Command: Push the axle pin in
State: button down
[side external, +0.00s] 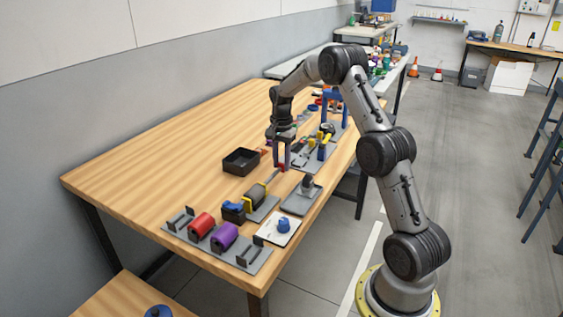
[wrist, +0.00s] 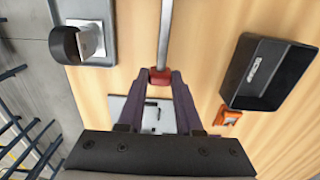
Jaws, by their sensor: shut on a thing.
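The axle pin appears as a thin grey rod (wrist: 165,35) with a red end (wrist: 161,76) in the wrist view. My gripper (wrist: 161,78) is shut on the red end, one dark finger on each side. In the side view my gripper (side external: 282,162) is low over the table, and the red end (side external: 282,168) shows by its fingertips. The rod points from there toward a yellow and black block (side external: 255,194) on a grey plate. Whether the rod's far end is inside the block cannot be told; it is outside the wrist view.
A black open tray (side external: 241,161) stands left of my gripper; it is at right in the wrist view (wrist: 270,73). A grey plate with a dark post (side external: 307,186) is close on the other side. Red (side external: 201,225) and purple (side external: 224,236) cylinders sit nearer the camera. The table's left part is clear.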

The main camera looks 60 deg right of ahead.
aim_at(267, 180)
jog(key=a, duration=0.9)
jog(key=shift+a, duration=0.1)
jog(key=c, duration=0.6)
grip_release()
jog(key=shift+o, duration=0.2)
jog(key=shift+r, duration=0.15)
notch_tip(267, 180, up, 14)
jog(key=shift+f, duration=0.2)
